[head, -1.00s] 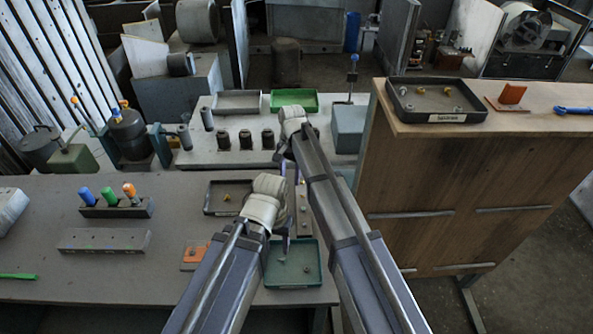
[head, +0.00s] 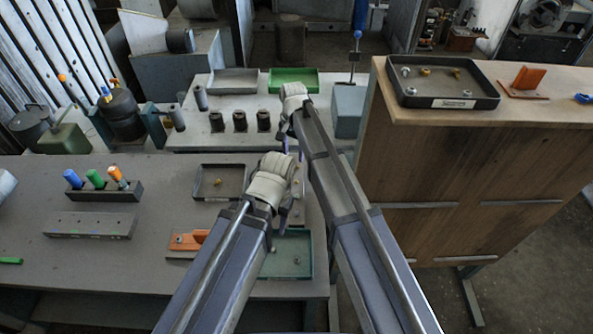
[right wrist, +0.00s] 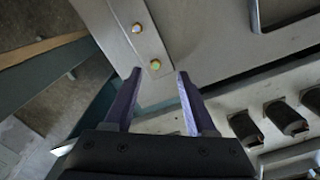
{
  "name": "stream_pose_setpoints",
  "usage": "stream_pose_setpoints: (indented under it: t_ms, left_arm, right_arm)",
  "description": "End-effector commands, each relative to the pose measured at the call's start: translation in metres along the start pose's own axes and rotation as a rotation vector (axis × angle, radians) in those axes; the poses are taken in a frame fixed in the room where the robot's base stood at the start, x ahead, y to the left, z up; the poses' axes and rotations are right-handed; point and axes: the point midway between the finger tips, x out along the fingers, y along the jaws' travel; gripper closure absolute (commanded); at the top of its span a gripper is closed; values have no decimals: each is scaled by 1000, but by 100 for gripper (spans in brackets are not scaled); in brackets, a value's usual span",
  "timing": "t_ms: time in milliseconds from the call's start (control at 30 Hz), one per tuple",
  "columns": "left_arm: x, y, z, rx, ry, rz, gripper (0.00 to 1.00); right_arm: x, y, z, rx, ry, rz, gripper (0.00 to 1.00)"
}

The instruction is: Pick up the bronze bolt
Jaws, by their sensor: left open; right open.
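Several bolts are in view; I cannot tell for sure which is the bronze one. A yellowish bolt (head: 219,183) lies in the dark tray (head: 196,190) on the near table. In the right wrist view a gold-coloured bolt head (right wrist: 155,64) sits on a pale strip (right wrist: 128,12), with a second, paler one (right wrist: 137,28) behind it. My right gripper (right wrist: 160,72) is open and empty, its fingertips on either side of the gold-coloured head in the picture; the gap in depth is unclear. My left gripper (head: 287,214) is open above the green tray (head: 311,262), its fingers partly hidden.
An orange part (head: 187,241) lies left of the green tray. A rack with coloured handles (head: 104,193) and a grey block (head: 90,225) stand further left. A wooden cabinet (head: 470,170) rises at right, carrying a dark tray of bolts (head: 440,103). Dark cylinders (head: 240,121) stand behind.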

Motion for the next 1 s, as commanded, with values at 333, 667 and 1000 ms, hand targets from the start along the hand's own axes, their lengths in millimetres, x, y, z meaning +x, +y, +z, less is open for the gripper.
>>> stream_pose_setpoints:
  t_ms: [333,667,1000]
  left_arm:
    - [22,2,-1,-1,0,0,50]
    - [52,5,-3,-2,0,0,50]
    - [50,5,-3,-1,0,0,50]
  right_arm:
    - [22,4,-5,0,0,0,44]
    - [53,6,-8,0,0,0,44]
    - [50,6,-8,0,0,0,56]
